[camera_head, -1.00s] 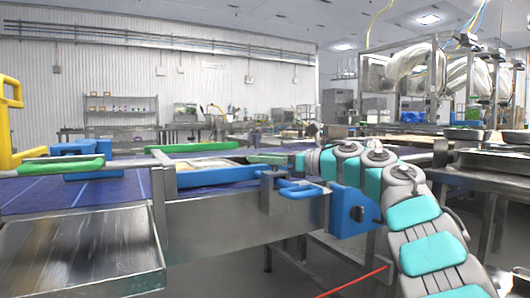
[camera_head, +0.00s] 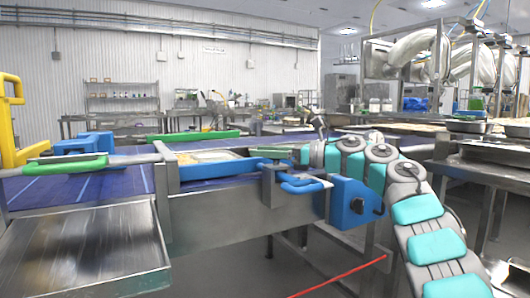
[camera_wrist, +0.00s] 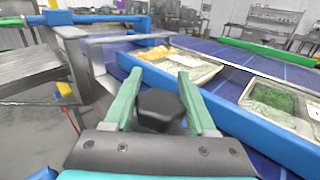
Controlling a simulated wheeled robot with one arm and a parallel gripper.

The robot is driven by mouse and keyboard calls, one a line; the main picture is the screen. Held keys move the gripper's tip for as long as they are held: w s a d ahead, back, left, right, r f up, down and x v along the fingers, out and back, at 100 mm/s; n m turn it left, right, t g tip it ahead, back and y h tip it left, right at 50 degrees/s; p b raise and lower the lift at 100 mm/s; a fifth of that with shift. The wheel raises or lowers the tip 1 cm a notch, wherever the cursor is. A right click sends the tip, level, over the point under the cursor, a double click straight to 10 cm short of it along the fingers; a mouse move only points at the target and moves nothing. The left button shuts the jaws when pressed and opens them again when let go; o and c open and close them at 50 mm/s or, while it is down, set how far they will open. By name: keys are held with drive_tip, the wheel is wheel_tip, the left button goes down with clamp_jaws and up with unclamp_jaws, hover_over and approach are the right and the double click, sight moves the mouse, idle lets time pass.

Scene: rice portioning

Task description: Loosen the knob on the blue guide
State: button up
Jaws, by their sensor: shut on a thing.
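In the wrist view, a black faceted knob (camera_wrist: 160,108) sits between the two green fingers of my gripper (camera_wrist: 160,82). The gripper is shut on the knob. The blue guide (camera_wrist: 225,117) runs as a long rail beyond the fingers, along the near side of the conveyor. In the head view, my gripper (camera_head: 272,153) is at the near edge of the conveyor, by the right end of the blue guide (camera_head: 212,171). The knob is hidden there.
A food tray (camera_wrist: 195,70) and another with green contents (camera_wrist: 270,105) lie beyond the guide on the blue conveyor belt (camera_head: 80,188). A metal chute (camera_head: 90,245) stands at the near left. Metal posts and blue bars flank my gripper.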

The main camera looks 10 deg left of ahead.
sight(289, 166)
drive_tip(key=o, duration=1.4)
drive_tip(key=shift+c, duration=0.2)
drive_tip(key=b+v, duration=0.1)
drive_tip(key=v, duration=0.5)
drive_tip(key=shift+d, duration=0.25)
drive_tip(key=shift+s+d+b, duration=0.2)
drive_tip(key=shift+d+b, duration=0.1)
drive_tip(key=shift+d, duration=0.25)
